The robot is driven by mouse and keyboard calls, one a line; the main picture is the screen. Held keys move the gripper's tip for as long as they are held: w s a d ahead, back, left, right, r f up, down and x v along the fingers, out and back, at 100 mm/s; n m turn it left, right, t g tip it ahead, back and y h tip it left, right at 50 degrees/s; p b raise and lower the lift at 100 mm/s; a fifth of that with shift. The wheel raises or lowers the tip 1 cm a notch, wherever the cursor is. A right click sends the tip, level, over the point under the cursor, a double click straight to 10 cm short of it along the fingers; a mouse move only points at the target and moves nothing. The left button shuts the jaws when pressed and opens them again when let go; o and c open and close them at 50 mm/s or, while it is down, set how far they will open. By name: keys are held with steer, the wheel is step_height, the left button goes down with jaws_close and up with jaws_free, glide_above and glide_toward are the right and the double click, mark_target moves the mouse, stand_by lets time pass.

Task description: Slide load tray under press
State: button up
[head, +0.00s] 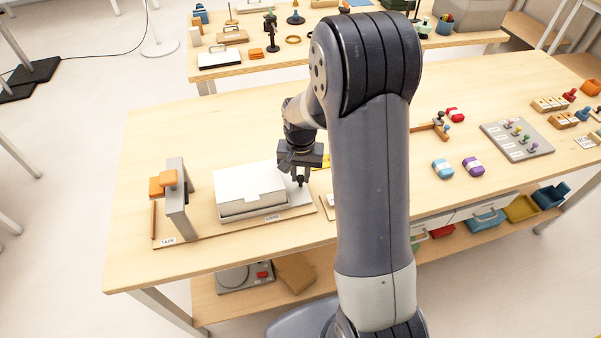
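A white box-like block (248,187) sits on a light grey tray (296,211), which lies on a wooden board with a small label, perhaps "LOAD", at its front edge. To its left stands a grey upright frame (177,199) with orange blocks (167,183) at its top left; it looks like the press. A label reading "TAPE" (167,240) lies at the board's front left. My gripper (300,182) points down at the right end of the tray, close beside the white block. Its fingertips are small and dark, so contact and opening are unclear.
My arm hides the table's middle. A blue-white block (442,169), a purple block (473,167) and a grey pegged board (517,138) lie to the right. Bins (521,208) sit on the lower shelf. The table's back left is clear.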

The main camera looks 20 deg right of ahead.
mark_target(233, 183)
jaws_close()
steer(key=shift+a, duration=0.1)
steer(key=a+b, duration=0.1)
steer(key=a, duration=1.6)
steer(key=shift+r, duration=0.1)
steer(key=shift+a, duration=0.1)
steer(key=o, duration=0.5)
jaws_free()
steer(key=shift+a, duration=0.15)
steer(key=shift+o, duration=0.4)
